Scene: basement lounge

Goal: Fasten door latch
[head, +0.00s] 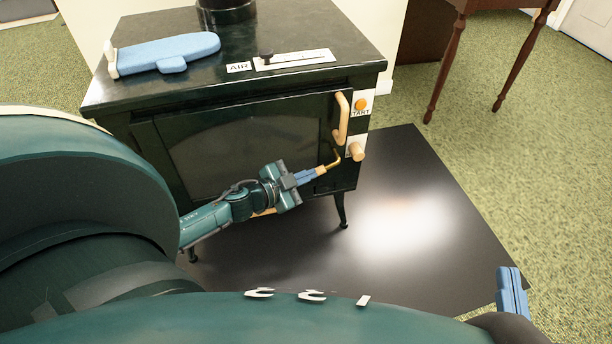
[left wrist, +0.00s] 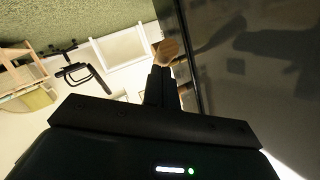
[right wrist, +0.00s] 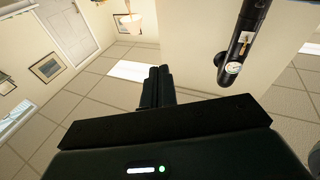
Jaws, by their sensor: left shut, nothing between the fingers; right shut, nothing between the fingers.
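The dark stove's door (head: 240,140) looks closed, with a curved wooden handle (head: 342,118) at its right edge. Below the handle, a brass lever with a wooden grip (head: 321,169) points down and left; I take it to be the latch. My left gripper (head: 313,174) is shut and empty, its blue fingertips at the end of this grip. Whether they touch cannot be told. In the left wrist view, a wooden end (left wrist: 168,50) shows just beyond the shut fingers (left wrist: 161,75). My right gripper (head: 512,290) is shut and empty, far right of the stove.
A wooden knob (head: 357,151) and an orange start button (head: 361,104) sit right of the door. A blue oven mitt (head: 170,52) and an air slider (head: 293,60) are on the stove top. The black floor plate (head: 420,210) is clear. A wooden table (head: 460,50) stands behind right.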

